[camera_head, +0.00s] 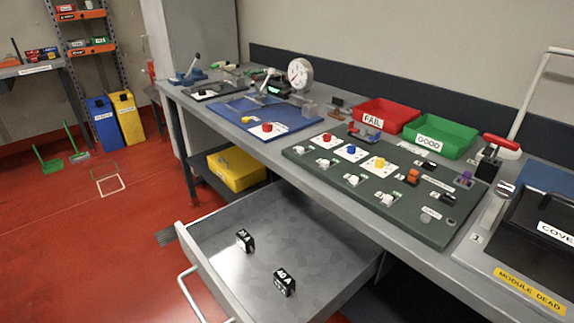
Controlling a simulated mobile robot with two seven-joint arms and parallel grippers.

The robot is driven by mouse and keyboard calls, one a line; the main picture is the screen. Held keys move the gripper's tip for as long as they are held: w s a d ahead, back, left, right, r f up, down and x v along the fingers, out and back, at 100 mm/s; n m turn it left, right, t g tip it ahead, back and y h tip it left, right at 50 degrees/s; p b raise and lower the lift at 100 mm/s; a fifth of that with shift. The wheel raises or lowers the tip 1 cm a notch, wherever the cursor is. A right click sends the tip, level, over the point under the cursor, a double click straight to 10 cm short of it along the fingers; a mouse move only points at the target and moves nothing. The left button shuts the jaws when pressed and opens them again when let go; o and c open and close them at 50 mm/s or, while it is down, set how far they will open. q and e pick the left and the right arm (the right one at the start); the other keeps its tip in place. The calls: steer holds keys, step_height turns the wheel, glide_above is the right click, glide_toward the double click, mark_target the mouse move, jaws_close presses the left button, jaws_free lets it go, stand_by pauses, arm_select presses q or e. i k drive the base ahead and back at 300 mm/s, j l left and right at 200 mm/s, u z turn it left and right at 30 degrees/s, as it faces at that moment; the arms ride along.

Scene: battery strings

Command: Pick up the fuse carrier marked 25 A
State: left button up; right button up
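Two small black fuse carriers with white lettering lie apart on the floor of the open metal drawer (320,241). The farther carrier (245,240), left of the drawer's middle, has tilted lettering that seems to read 25 A, but it is too small to be certain. The nearer carrier (284,282), to the lower right, seems to read 40 A. Neither of my grippers is in view.
The workbench above holds a dark green board (425,222) with buttons, a blue mat (235,121), a red FAIL bin (390,112) and a green GOOD bin (440,135). The drawer's handle (188,295) faces left. A yellow case (237,170) sits under the bench. Red floor at left is mostly clear.

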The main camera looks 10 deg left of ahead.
mark_target(244, 239)
steer(key=j+u, duration=0.15)
steer(key=u, duration=0.2)
steer(key=j+u, duration=0.2)
steer(key=u, duration=0.2)
